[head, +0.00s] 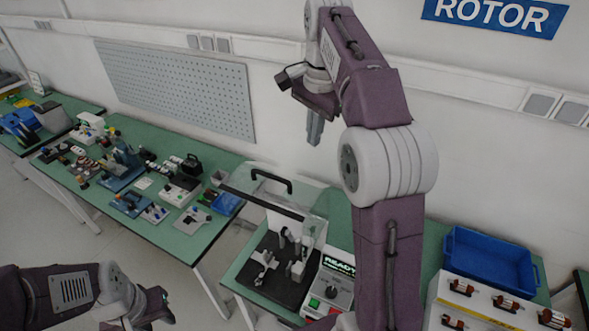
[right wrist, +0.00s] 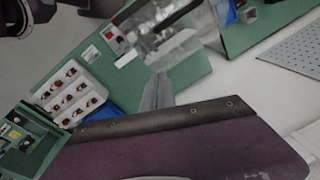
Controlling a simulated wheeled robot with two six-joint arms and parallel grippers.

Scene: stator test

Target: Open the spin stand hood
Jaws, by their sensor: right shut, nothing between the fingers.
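The spin stand has a black base (head: 262,285) with metal fixtures and a clear hood (head: 316,232) over it. A black handle (head: 272,180) and a dark bar (head: 262,206) show at its upper part; I cannot tell surely whether the hood is shut or tilted up. The hood (right wrist: 165,42) also shows in the right wrist view, beyond my fingers. My right gripper (head: 315,132) is shut and empty, pointing down, above and apart from the handle; its fingers (right wrist: 158,92) show together in the wrist view. My left gripper (head: 150,305) is low at left, its fingers unclear.
A control box (head: 338,282) with a READY display stands right of the base. A blue bin (head: 488,262) and a white tray (head: 480,314) lie further right. A green bench (head: 165,235) with several parts is at left. A pegboard (head: 175,85) hangs behind.

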